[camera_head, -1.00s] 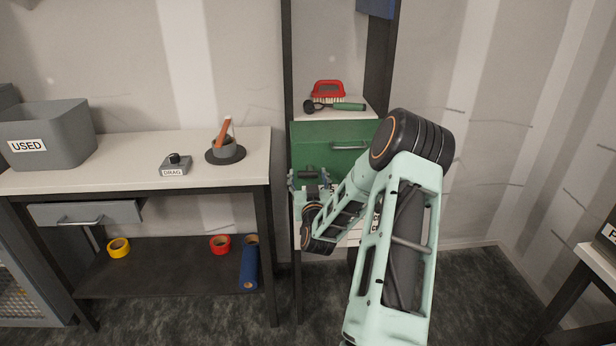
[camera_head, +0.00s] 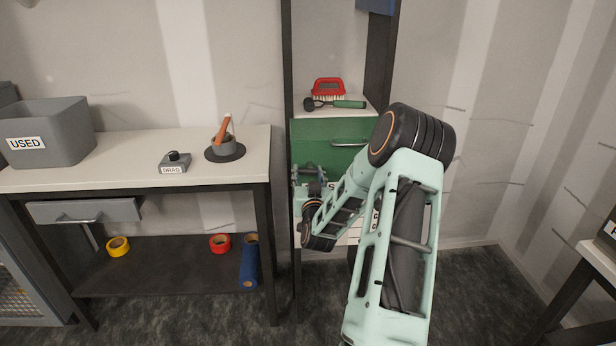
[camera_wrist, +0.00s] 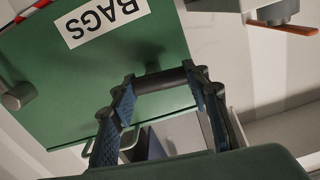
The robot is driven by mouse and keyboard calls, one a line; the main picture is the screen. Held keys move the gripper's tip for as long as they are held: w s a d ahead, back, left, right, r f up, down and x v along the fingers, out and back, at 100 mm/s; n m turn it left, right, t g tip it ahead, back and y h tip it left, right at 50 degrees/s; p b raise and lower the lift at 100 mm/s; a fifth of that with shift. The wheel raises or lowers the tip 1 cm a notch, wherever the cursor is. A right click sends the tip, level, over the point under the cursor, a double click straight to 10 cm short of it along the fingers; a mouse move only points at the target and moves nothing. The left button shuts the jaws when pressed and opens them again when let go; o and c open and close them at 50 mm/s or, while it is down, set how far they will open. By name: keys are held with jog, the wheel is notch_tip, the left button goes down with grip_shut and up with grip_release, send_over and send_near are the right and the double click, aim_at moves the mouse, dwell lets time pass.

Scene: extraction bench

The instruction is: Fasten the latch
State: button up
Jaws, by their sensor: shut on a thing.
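A green panel (camera_wrist: 95,75) with a white BAGS label fills much of the wrist view, seen upside down. A short dark cylindrical bar (camera_wrist: 160,80), which looks like the latch's grip, lies across between my fingertips at the panel's edge. My gripper (camera_wrist: 159,79) is shut on this bar, its fingers spread to the bar's length. In the head view my gripper (camera_head: 309,172) is small, at the left part of the green front (camera_head: 322,160) of the shelf unit. My wrist and arm hide much of that front, and I cannot tell the latch's state there.
A silver handle (camera_head: 350,142) crosses the green front. A red brush (camera_head: 328,89) and a green-handled tool (camera_head: 340,104) lie on top. To the left stands a bench (camera_head: 120,175) with a USED bin (camera_head: 48,135). A second table (camera_head: 597,262) is at right.

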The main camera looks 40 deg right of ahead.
jog(key=m+b, duration=0.3)
jog(key=m, duration=0.1)
jog(key=shift+b, duration=0.4)
jog(key=m+b, duration=0.1)
jog(key=m, duration=0.1)
jog(key=m+b, duration=0.2)
jog(key=shift+s+d+r+m, duration=0.1)
jog(key=shift+d+r+m, duration=0.1)
jog(key=shift+m, duration=0.2)
jog(key=m+b, duration=0.2)
jog(key=m, duration=0.2)
jog(key=shift+d+r+m+b, duration=0.1)
jog(key=shift+m+b, duration=0.2)
jog(key=shift+b, duration=0.1)
jog(key=shift+s+d+r+m+b, duration=0.1)
jog(key=shift+m+b, duration=0.25)
jog(key=shift+m, duration=0.45)
jog(key=shift+s+m+b, duration=0.1)
jog(key=shift+m+b, duration=0.2)
jog(key=shift+m, duration=0.8)
jog(key=o, duration=1.2)
jog(key=shift+c, duration=0.2)
